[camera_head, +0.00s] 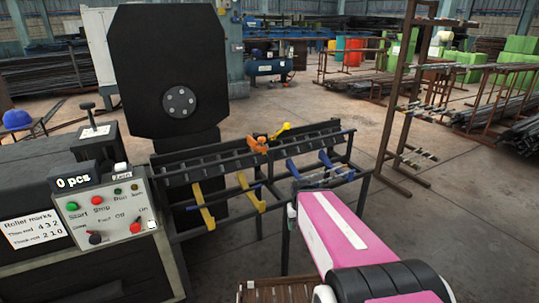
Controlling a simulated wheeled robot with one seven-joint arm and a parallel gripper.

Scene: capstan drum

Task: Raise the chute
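The chute seems to be the long dark ribbed trough (215,165) on a black frame (262,190) in the middle of the head view. It runs from the machine toward the right. An orange clamp (257,144) with a yellow lever (281,131) sits on its far side. Two yellow brackets (203,208) and blue bars (330,163) stick out at its front. I cannot tell how the chute is latched. My pink and white arm link (335,232) reaches up from the lower right toward the frame. My gripper is not visible; the link may hide it.
A tall black plate with a round hub (179,101) stands behind the chute. A control panel (110,215) reads 0 pcs beside a roller marks sign (33,228). A brown rack post (400,100) stands right. The floor (460,220) at right is clear.

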